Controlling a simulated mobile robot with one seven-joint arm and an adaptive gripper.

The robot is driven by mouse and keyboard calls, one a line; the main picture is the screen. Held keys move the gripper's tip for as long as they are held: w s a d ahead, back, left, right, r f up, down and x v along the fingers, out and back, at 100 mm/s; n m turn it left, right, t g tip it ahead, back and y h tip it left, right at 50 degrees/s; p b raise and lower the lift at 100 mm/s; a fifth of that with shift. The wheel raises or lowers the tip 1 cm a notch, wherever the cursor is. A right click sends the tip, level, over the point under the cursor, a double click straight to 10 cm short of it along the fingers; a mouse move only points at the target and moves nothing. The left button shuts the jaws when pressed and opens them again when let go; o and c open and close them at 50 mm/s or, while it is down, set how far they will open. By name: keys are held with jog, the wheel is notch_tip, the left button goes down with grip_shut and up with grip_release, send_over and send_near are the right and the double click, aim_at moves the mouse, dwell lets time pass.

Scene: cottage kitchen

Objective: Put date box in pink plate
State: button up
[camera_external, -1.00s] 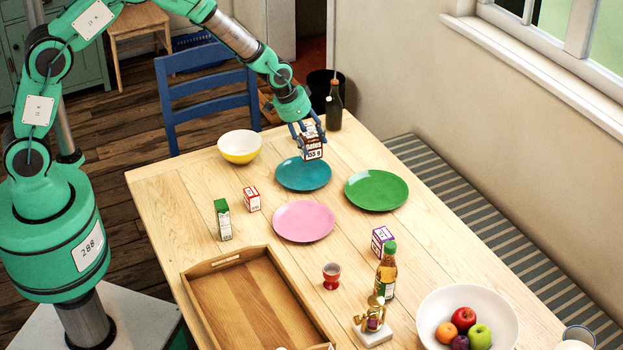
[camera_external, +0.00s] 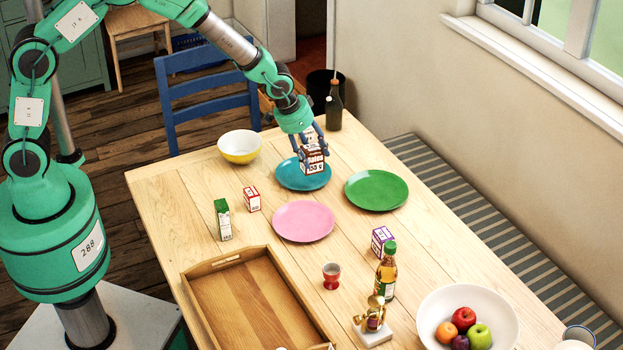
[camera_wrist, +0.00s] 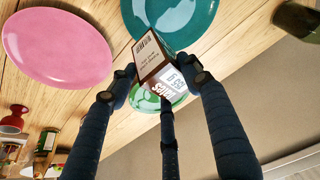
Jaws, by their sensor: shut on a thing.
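My gripper (camera_external: 308,150) is shut on the date box (camera_external: 313,161), a small brown and white carton. In the external view the box appears over the teal plate (camera_external: 290,178); a gap beneath it is hard to judge. In the wrist view the date box (camera_wrist: 158,68) sits between my dark fingers, with the teal plate (camera_wrist: 190,18) behind it. The pink plate (camera_external: 303,222) lies empty on the table, in front of the teal plate; it also shows at the upper left of the wrist view (camera_wrist: 55,45).
A green plate (camera_external: 377,190) lies right of the teal one. A white-yellow bowl (camera_external: 240,147), a red-white box (camera_external: 252,199) and a green carton (camera_external: 222,220) stand to the left. A wooden tray (camera_external: 262,254), red egg cup (camera_external: 331,276), purple box (camera_external: 382,240) and bottle (camera_external: 386,272) are nearer the front.

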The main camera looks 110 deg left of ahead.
notch_tip(320, 180, up, 4)
send_over(303, 226)
jog(key=shift+w+d+f+n, duration=0.1)
jog(key=shift+f+n, duration=0.05)
jog(key=shift+n, duration=0.15)
jog(key=shift+f+b, duration=0.55)
jog(key=shift+f, duration=1.95)
jog(key=shift+f+b, duration=0.65)
jog(key=shift+f, duration=1.85)
jog(key=shift+f, duration=0.2)
jog(key=o, duration=1.3)
jog(key=shift+c, duration=0.2)
jog(key=shift+r, duration=0.25)
